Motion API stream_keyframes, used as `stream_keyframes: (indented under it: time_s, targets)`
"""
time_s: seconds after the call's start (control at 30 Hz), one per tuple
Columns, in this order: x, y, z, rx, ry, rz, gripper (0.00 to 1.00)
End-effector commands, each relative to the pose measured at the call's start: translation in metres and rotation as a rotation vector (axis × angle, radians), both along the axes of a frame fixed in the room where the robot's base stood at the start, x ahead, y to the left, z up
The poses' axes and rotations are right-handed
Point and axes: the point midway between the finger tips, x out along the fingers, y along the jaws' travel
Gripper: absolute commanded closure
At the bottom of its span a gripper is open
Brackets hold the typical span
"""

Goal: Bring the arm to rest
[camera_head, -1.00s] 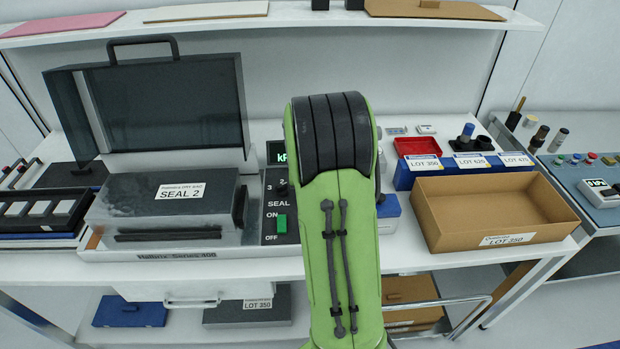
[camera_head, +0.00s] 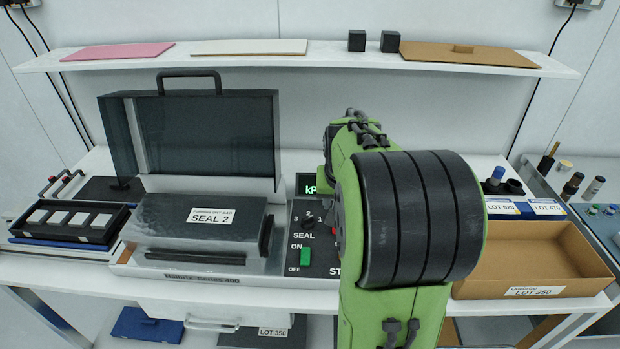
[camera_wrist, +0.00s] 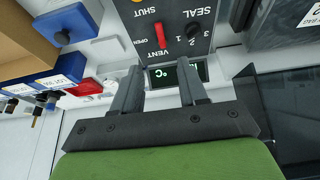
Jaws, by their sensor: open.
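My green arm with its black ribbed joint (camera_head: 412,215) stands in front of the bench in the head view, and hides part of the sealer's panel and the bench behind. My gripper (camera_wrist: 158,76) shows in the wrist view, its two dark fingers apart and nothing between them. The fingers are over the black control panel (camera_wrist: 160,22), beside the small display (camera_wrist: 160,76). A red knob (camera_wrist: 160,34) labelled VENT shows just beyond the fingers. In the head view my gripper is hidden behind the arm.
The sealer (camera_head: 200,222) has its dark lid (camera_head: 205,135) raised. A tray of white squares (camera_head: 70,220) lies to its left. An empty cardboard box (camera_head: 540,262) is at the right, with blue lot bins (camera_head: 525,208) behind it. A shelf (camera_head: 300,60) runs above.

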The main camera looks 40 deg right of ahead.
Motion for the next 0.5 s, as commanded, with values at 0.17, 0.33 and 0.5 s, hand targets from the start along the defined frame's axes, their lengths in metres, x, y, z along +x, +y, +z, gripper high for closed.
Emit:
stream_keyframes:
  time_s: [0.17, 0.33, 0.5]
  targets:
    - [0.000, 0.000, 0.000, 0.000, 0.000, 0.000, 0.57]
    - [-0.006, 0.038, 0.017, 0.004, -0.023, 0.084, 0.57]
    - [-0.052, 0.139, 0.046, 0.007, -0.064, 0.348, 0.57]
